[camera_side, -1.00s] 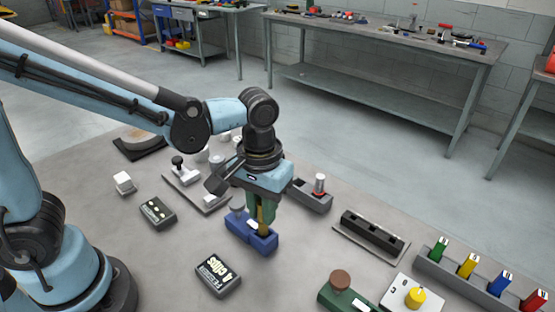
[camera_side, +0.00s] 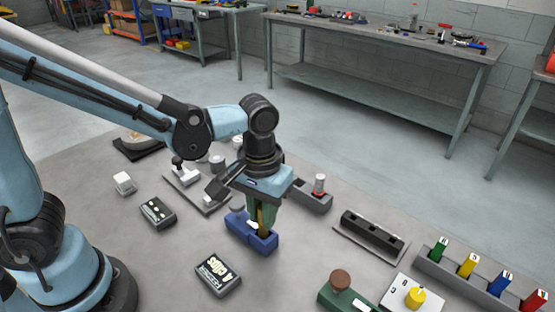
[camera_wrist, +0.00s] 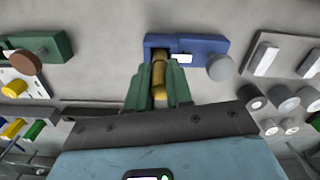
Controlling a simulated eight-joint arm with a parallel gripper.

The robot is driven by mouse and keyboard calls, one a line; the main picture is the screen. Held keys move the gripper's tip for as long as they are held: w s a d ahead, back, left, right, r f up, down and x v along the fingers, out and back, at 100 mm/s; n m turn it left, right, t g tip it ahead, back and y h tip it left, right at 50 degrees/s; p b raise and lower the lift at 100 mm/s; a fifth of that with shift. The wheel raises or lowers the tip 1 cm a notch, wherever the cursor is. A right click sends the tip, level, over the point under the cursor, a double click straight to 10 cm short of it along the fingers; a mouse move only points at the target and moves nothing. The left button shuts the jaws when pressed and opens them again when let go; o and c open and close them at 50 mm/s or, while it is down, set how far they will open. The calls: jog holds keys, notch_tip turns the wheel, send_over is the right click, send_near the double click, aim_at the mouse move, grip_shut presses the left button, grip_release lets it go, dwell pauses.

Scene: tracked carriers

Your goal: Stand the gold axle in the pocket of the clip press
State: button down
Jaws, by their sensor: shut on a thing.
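The gold axle (camera_side: 261,219) is upright between the green fingers of my gripper (camera_side: 262,212), which is shut on it. The axle also shows in the wrist view (camera_wrist: 159,75). Below it is a blue press (camera_side: 238,231) with a grey round knob, which I take to be the clip press. It also shows in the wrist view (camera_wrist: 208,46). The axle's lower end is at the dark pocket of the blue press. I cannot tell how deep it sits, as the fingers and press walls hide the tip.
A black "4 CLIPS" display (camera_side: 218,277) stands in front of the blue press. A grey block with a red-topped pin (camera_side: 318,195) is behind right. A black slotted rack (camera_side: 373,232) and a green press with a brown knob (camera_side: 340,290) are to the right.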

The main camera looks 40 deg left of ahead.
jog(key=shift+f, duration=0.65)
dwell(0.6)
jog(key=shift+c, duration=2.3)
grip_release()
jog(key=shift+r, duration=3.5)
jog(key=s+a+r+m+t, duration=0.1)
jog(key=a+m+t, duration=0.1)
jog(key=a+t, duration=0.5)
jog(key=shift+s+a+m, duration=0.25)
jog(key=shift+a+m, duration=0.05)
jog(key=shift+a, duration=2.2)
